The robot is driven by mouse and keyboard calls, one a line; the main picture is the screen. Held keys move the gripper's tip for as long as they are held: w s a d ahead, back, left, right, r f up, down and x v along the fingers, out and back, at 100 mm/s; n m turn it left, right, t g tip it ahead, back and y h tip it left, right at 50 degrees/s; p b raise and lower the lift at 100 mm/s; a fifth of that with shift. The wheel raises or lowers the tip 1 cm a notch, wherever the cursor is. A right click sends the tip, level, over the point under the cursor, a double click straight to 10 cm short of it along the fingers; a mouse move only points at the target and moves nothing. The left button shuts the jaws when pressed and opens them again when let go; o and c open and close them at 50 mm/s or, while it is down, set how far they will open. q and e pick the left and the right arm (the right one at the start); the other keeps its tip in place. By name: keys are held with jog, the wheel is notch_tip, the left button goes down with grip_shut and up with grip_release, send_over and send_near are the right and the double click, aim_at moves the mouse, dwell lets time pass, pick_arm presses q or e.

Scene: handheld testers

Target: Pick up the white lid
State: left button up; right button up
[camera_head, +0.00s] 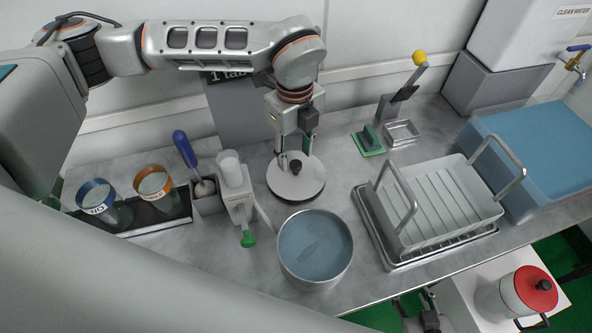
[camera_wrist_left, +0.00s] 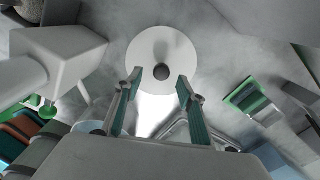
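The white lid (camera_head: 284,186) is a round disc with a dark knob, lying on the grey counter just behind the metal pot. In the left wrist view the lid (camera_wrist_left: 142,50) is seen from above, with its knob between my fingertips. My left gripper (camera_head: 297,152) points down just above the knob. In the wrist view its two fingers (camera_wrist_left: 160,78) are spread, one on each side of the knob, with gaps visible. A dark part at the bottom edge of the head view looks like my right gripper (camera_head: 428,314), cut off and too unclear to read.
The pot (camera_head: 318,278) of bluish liquid stands close in front of the lid. A dish rack (camera_head: 436,200) is to the right, and a white dispenser (camera_head: 234,178) with a green tip is to the left. A green sponge holder (camera_head: 368,142) sits behind right.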

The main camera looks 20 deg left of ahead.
aim_at(296, 163)
pick_arm(q)
notch_tip(296, 163, down, 5)
jog(key=shift+w+f, duration=0.1)
grip_shut()
dwell(0.4)
